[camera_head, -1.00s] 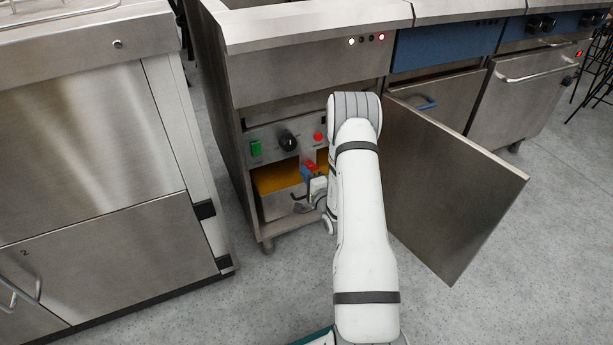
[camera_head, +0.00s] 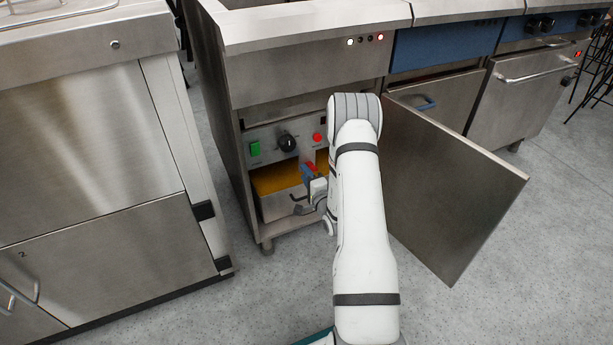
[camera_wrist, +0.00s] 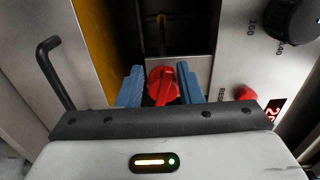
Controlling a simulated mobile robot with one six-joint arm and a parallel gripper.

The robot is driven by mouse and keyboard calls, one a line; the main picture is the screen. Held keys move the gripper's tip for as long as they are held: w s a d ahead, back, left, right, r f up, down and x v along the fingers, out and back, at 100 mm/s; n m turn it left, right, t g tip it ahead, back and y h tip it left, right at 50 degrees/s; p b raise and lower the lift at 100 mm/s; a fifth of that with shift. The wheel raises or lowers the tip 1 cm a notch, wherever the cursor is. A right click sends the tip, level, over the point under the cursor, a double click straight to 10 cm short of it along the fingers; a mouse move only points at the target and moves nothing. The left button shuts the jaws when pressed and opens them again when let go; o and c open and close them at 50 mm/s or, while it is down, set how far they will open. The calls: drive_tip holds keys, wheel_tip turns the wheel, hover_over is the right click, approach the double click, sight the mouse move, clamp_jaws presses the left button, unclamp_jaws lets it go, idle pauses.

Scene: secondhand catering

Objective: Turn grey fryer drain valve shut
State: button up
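The grey steel fryer (camera_head: 300,98) stands with its lower cabinet open. Inside, the drain valve shows as a red handle (camera_wrist: 163,86), seen almost end-on between my fingers in the wrist view. My gripper (camera_wrist: 160,70) has two blue fingers, one on each side of the handle. They are spread apart, with a narrow dark gap on the left; contact on the right is unclear. In the head view my gripper (camera_head: 309,172) is inside the cabinet opening, partly hidden by my arm. The valve body and pipe are mostly hidden.
A steel pan (camera_head: 279,205) with yellow inside sits left of my gripper; its dark handle (camera_wrist: 58,72) rises close by. A control panel with a black knob (camera_head: 288,143) and red button (camera_head: 318,137) is above. The open door (camera_head: 450,190) stands right of my arm.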

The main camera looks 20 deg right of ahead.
drive_tip(key=s+p, duration=0.2)
drive_tip(key=s, duration=0.5)
drive_tip(key=shift+s, duration=0.4)
drive_tip(key=shift+d, duration=0.1)
